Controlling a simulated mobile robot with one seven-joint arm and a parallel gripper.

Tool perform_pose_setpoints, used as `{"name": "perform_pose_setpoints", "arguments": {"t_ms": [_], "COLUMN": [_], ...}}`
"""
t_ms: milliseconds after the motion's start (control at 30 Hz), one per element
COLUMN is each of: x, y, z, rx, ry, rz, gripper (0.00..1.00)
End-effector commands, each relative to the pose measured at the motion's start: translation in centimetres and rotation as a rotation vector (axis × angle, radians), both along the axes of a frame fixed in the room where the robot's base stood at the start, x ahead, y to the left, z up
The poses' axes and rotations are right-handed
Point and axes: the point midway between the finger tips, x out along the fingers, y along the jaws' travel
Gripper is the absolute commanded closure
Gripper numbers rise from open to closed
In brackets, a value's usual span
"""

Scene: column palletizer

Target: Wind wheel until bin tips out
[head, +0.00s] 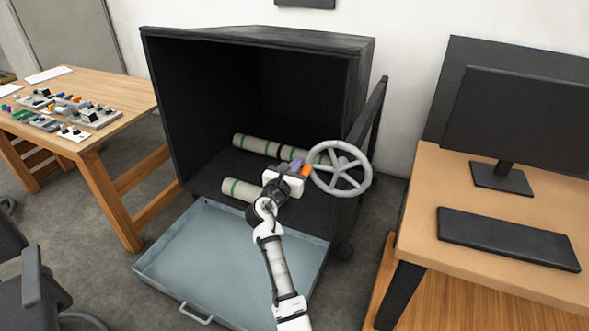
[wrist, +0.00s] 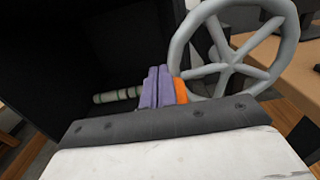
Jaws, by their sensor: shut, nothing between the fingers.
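The grey spoked wheel (head: 340,169) is at the right side of the black bin's opening, with an orange part (head: 305,171) at its left rim. The wheel also fills the upper right of the wrist view (wrist: 236,48). The large black bin (head: 255,42) stands upright with its open side facing me. Several pale rolls with green bands (head: 257,145) lie inside it. My gripper (head: 297,165) is shut, its purple fingers (wrist: 158,75) together beside the orange part (wrist: 180,91). Whether they touch it, I cannot tell.
A blue-grey tray (head: 205,235) lies on the floor before the bin. A wooden table (head: 112,118) with small parts stands left. A desk (head: 462,190) with a monitor (head: 520,120) and keyboard (head: 508,238) stands right. A black chair (head: 25,290) is at lower left.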

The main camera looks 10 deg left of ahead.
Motion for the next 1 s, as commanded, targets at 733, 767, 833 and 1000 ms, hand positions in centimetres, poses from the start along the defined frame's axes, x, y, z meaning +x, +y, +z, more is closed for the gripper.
{"name": "perform_pose_setpoints", "arguments": {"t_ms": [733, 767, 833, 1000], "x": [0.0, 0.0, 0.0, -0.1], "y": [-0.2, -0.3, -0.3, -0.3], "z": [4.7, 4.9, 5.1, 5.1], "rx": [0.001, 0.001, -0.001, 0.000], "ry": [-0.003, -0.003, -0.002, -0.001], "rz": [-0.002, -0.002, -0.001, -0.001], "gripper": [1.00, 1.00, 1.00, 1.00]}}
